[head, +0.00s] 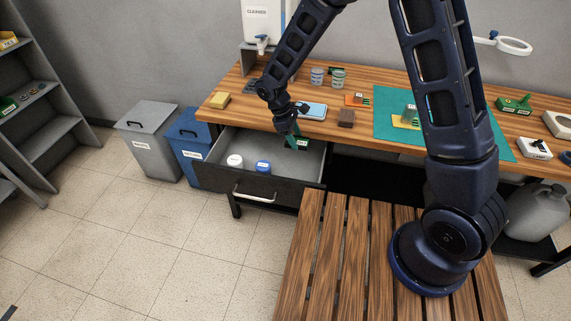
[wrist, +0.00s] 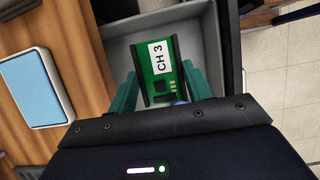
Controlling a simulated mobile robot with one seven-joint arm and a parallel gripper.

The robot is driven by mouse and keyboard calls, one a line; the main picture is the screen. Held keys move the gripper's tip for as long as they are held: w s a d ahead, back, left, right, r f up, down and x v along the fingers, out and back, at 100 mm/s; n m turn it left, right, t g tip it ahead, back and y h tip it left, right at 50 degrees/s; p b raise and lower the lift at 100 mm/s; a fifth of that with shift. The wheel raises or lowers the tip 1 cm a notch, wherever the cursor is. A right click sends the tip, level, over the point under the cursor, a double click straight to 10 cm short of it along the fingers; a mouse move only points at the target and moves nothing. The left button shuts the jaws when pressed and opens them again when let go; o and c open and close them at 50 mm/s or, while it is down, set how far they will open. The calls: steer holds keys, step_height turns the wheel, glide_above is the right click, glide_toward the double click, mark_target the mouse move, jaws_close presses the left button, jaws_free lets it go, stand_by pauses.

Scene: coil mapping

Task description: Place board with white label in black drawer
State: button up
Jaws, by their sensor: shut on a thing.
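My gripper (wrist: 160,90) is shut on a green board (wrist: 163,87) with a white label reading "CH 3". The teal fingers hold the board by its two sides in the wrist view. In the head view my gripper (head: 293,135) and the board (head: 301,144) are over the back right part of the open black drawer (head: 262,188). The drawer has a grey inside and a pale handle on its front. How far the board is above the drawer floor is hard to tell.
A white-lidded jar (head: 235,161) and a blue-lidded jar (head: 263,167) stand in the drawer's left half. The wooden workbench (head: 240,105) borders the drawer behind, with a blue-topped white device (head: 311,111) near its edge. Grey (head: 150,150) and blue (head: 188,150) bins stand left.

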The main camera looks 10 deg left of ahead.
mark_target(297, 177)
step_height(297, 177, down, 18)
steer(key=shift+r, duration=0.1)
stand_by(0.5)
steer(key=o, duration=1)
steer(key=shift+c, duration=0.2)
steer(key=v, duration=1.2)
